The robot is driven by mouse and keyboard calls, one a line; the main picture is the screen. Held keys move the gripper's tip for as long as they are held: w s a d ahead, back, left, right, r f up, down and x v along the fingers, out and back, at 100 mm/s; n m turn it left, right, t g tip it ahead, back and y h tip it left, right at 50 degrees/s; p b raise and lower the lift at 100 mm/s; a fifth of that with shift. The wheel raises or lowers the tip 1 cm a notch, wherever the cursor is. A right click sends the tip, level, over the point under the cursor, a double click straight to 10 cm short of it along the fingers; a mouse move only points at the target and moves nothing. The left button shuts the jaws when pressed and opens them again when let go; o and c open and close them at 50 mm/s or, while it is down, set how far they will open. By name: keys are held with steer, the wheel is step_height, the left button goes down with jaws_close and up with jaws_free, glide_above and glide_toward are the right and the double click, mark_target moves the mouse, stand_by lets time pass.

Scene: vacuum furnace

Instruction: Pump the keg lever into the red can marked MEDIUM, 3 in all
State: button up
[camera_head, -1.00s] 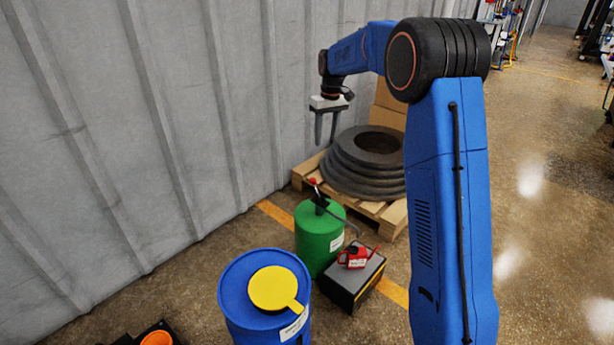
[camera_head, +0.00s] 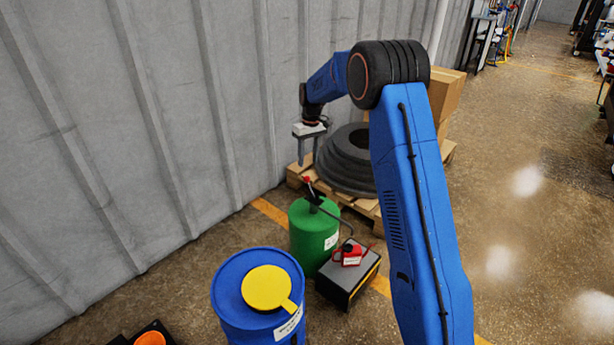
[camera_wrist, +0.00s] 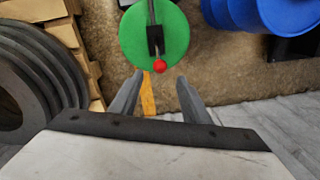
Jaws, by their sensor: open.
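The green keg (camera_head: 313,230) stands on the floor near the wall, with a dark pump on top. Its lever ends in a red knob (camera_head: 307,180), which also shows in the wrist view (camera_wrist: 160,66). A dark spout reaches from the pump toward the red can (camera_head: 350,256), which sits on a dark box beside the keg. Any marking on the can is too small to read. My gripper (camera_head: 308,164) is open and empty, pointing down just above the red knob and apart from it. In the wrist view, the knob lies just beyond and between the fingertips (camera_wrist: 157,80).
A blue drum (camera_head: 226,298) with a yellow lid (camera_head: 266,287) stands in front of the keg. A wooden pallet (camera_head: 362,204) with stacked dark rings (camera_head: 345,172) is behind it. The corrugated wall (camera_head: 130,120) is close on the left. Open floor lies to the right.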

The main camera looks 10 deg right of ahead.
mark_target(309, 185)
steer(key=f, duration=0.8)
steer(key=shift+s+a+f, duration=0.15)
steer(key=shift+a+f, duration=0.05)
steer(key=shift+a, duration=0.05)
jaws_close()
